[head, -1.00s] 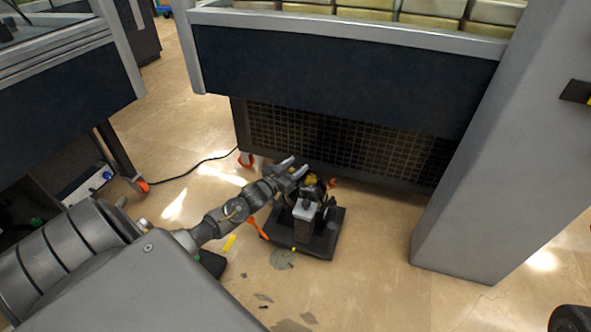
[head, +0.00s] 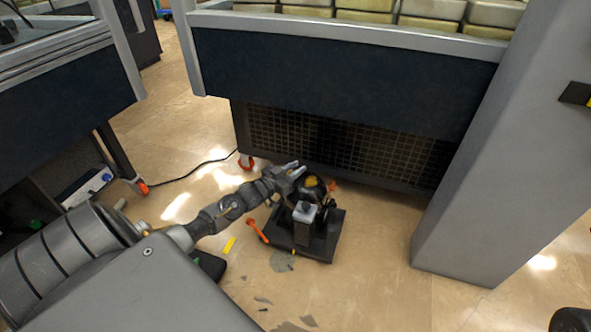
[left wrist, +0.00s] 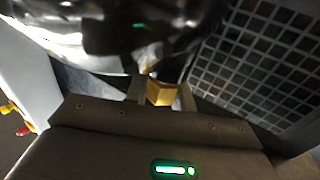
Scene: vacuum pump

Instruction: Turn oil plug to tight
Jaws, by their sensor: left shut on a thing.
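The vacuum pump (head: 303,216) is dark with a grey block on its front and stands on a black base (head: 318,247) on the floor. A yellow part (head: 310,182) shows on top of it. My left gripper (head: 296,170) reaches in from the left at the pump's rear left side. In the left wrist view, the left gripper (left wrist: 161,93) is shut on a yellow piece, apparently the oil plug (left wrist: 160,91), just below the shiny, dark pump body (left wrist: 110,35). The plug's far end and any tight mark cannot be made out. My right gripper is not in view.
A dark bench with a mesh grille (head: 330,140) stands close behind the pump. A grey pillar (head: 480,170) is at the right. An orange-handled tool (head: 257,230) and a yellow piece (head: 229,244) lie left of the base.

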